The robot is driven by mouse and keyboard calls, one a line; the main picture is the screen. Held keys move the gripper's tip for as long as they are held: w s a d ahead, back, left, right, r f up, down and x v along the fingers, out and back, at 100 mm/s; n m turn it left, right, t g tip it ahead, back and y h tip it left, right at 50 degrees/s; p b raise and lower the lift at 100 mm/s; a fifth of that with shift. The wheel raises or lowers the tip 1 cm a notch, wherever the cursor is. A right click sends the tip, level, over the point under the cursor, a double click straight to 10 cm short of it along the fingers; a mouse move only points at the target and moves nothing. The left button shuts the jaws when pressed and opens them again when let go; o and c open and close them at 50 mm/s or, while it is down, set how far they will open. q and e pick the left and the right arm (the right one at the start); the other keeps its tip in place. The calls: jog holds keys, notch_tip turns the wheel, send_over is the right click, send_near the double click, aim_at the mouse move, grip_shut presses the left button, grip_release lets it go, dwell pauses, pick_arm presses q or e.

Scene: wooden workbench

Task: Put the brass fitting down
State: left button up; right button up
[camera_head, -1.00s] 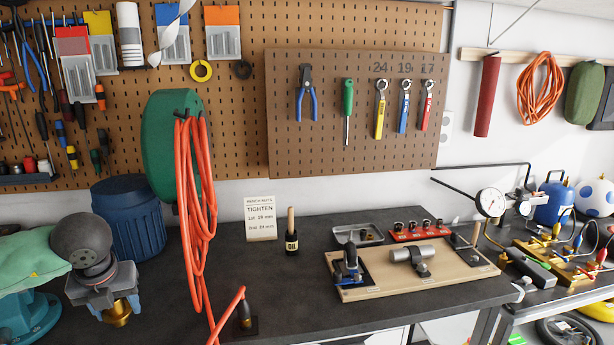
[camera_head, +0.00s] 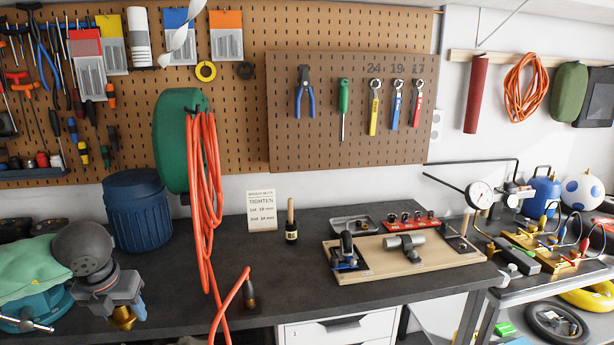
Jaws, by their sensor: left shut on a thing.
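My left gripper (camera_head: 118,301) is at the lower left, pointing down. It is shut on a brass fitting (camera_head: 123,317), of which only the lower part shows below the jaws. The fitting appears over the left part of the dark workbench (camera_head: 180,307). I cannot tell whether it touches the bench top. My right gripper is not in view.
A blue bin (camera_head: 137,212) stands behind the gripper. A green cloth (camera_head: 38,267) and a teal vise (camera_head: 38,308) are to its left. An orange hose (camera_head: 207,200) hangs to its right, with a dark nozzle (camera_head: 249,290) on the bench. A wooden fixture board (camera_head: 400,262) lies farther right.

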pick_arm(q)
jog(key=shift+d+f+m, duration=0.2)
jog(key=shift+m, duration=0.2)
jog(key=shift+w+d+f+m, duration=0.2)
jog(key=shift+f+m, duration=0.1)
jog(key=shift+m, duration=0.2)
jog(key=w+d+f+m+g, duration=0.3)
jog(key=d+f+m, duration=0.65)
jog(key=m, duration=0.85)
jog(key=w+d+f+m+g, duration=0.25)
jog(key=d+f+m, duration=0.65)
jog(key=m, duration=0.9)
jog(key=w+b+x, duration=0.1)
jog(key=b+x, duration=0.6)
jog(key=x, duration=0.1)
jog(key=shift+w+a+f+g, duration=0.2)
jog(key=shift+w+f+g, duration=0.05)
jog(key=shift+w+g, duration=0.1)
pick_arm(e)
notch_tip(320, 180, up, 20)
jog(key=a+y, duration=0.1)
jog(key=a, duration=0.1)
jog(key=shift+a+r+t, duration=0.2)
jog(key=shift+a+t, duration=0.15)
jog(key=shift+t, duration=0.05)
